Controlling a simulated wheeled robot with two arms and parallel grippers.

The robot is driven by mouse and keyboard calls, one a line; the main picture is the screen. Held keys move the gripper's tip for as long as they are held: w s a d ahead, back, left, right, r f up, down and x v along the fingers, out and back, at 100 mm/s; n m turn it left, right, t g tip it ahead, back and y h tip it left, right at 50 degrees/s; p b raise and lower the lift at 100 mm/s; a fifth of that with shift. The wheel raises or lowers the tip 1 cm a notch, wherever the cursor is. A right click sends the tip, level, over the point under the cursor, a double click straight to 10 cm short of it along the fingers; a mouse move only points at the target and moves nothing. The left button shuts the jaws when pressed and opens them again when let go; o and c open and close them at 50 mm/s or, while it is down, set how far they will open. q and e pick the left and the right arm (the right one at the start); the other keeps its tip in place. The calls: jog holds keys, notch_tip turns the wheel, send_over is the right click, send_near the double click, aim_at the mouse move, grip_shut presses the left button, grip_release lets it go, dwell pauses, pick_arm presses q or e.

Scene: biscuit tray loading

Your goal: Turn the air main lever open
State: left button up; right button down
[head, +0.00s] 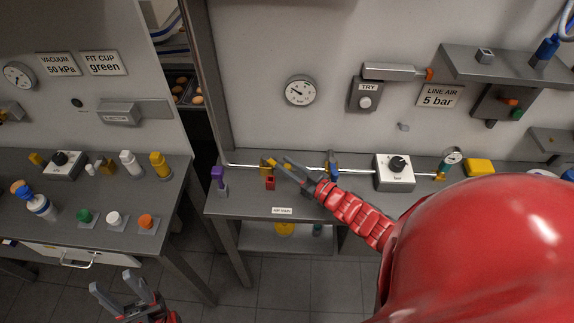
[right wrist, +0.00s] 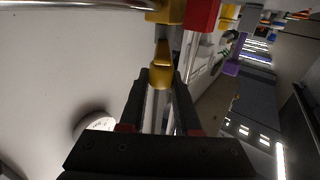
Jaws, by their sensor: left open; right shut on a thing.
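The air main valve has a yellow body (head: 265,165) on the silver pipe, above the "AIR MAIN" label (head: 282,211). A red block (head: 270,183) sits just below it. My right gripper (head: 281,163) reaches in from the right beside the valve. In the right wrist view, the yellow lever (right wrist: 160,76) lies between the fingertips of my right gripper (right wrist: 161,80), which is shut on it. The valve body (right wrist: 168,10) and red block (right wrist: 201,14) show above. My left gripper (head: 124,284) is open and empty, low at the left, over the floor.
A purple-topped item (head: 219,177) stands left of the valve; a regulator box (head: 395,171) stands to the right. A pressure gauge (head: 300,91) hangs on the wall. The left bench (head: 185,185) holds several coloured fittings.

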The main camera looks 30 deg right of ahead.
jog(key=c, duration=1)
grip_release()
jog(key=shift+a, duration=0.1)
jog(key=o, duration=0.4)
jog(key=shift+w, duration=0.15)
jog(key=shift+s, duration=0.25)
jog(key=shift+s+d+f+b, duration=0.15)
jog(key=shift+s+d+b, duration=0.15)
jog(key=shift+s, duration=0.25)
jog(key=shift+s+d+f+b, duration=0.2)
jog(key=shift+s+d, duration=0.1)
jog(key=shift+s, duration=0.2)
jog(key=p+v, duration=0.2)
jog(key=v, duration=1.2)
jog(key=shift+s+r, duration=0.25)
jog(key=shift+s, duration=0.1)
